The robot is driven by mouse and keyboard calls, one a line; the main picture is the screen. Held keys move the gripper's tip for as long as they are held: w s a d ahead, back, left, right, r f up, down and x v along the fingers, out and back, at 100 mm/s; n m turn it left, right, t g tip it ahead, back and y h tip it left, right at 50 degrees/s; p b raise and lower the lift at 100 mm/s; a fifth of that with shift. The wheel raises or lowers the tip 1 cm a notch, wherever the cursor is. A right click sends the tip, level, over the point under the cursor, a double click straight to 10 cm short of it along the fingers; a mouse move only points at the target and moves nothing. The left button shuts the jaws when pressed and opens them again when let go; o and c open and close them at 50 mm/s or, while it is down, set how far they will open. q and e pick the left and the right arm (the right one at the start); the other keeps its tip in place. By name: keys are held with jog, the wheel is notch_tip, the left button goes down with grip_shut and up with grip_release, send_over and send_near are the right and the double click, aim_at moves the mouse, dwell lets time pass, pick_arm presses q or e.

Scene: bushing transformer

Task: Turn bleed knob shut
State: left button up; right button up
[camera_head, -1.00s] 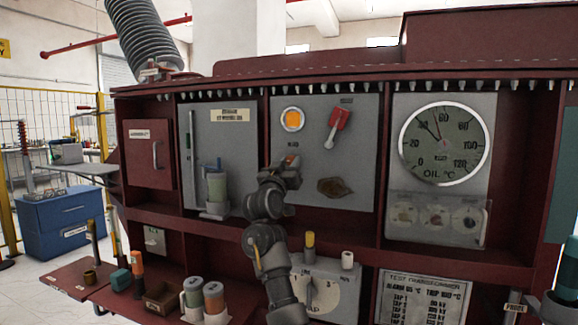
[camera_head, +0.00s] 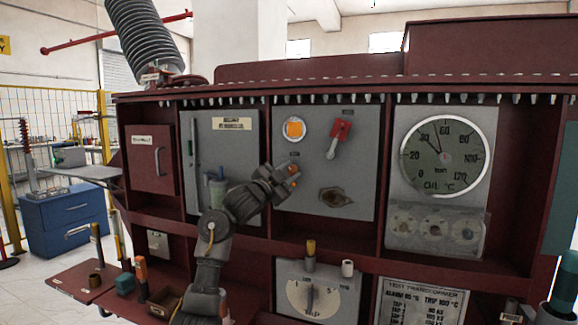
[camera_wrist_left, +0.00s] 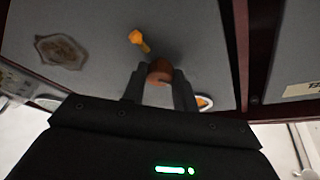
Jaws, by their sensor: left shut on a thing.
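The bleed knob, a small round copper-brown knob (camera_wrist_left: 160,72), sits on the grey panel between my left gripper's fingers in the left wrist view. In the head view my left gripper (camera_head: 290,172) is at the left part of the middle grey panel (camera_head: 365,165), under a small label, and a bit of orange shows at its tips. The gripper is shut on the knob. A small yellow-orange fitting (camera_wrist_left: 140,40) sticks out of the panel beside it in the wrist view. The knob's turn angle cannot be read. My right gripper is not in view.
The tap dial (camera_head: 310,300) is below, the oil gauge (camera_head: 445,150) right.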

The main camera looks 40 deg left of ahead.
pick_arm(q)
jog(key=m+p, duration=0.1)
jog(key=m+h+p, duration=0.1)
jog(key=m, duration=0.1)
jog(key=shift+a+r+g, duration=0.1)
jog(key=shift+r+g, duration=0.2)
jog(key=shift+g, duration=0.1)
jog(key=m+p, duration=0.2)
jog(key=shift+m+g, duration=0.4)
jog(key=shift+m+h+p, duration=0.35)
jog(key=shift+m+h, duration=0.05)
jog(key=shift+m, duration=0.2)
jog(key=shift+f+m+g+p, duration=0.1)
jog(key=shift+m+g+p, duration=0.25)
jog(key=shift+m+g, duration=0.05)
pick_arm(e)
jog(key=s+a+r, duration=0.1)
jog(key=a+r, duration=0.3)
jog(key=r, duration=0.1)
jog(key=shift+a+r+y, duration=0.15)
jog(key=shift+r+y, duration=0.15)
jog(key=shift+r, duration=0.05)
pick_arm(q)
jog(key=shift+f, duration=0.1)
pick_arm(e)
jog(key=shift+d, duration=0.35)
pick_arm(q)
jog(key=o, duration=1)
jog(key=shift+c, duration=0.2)
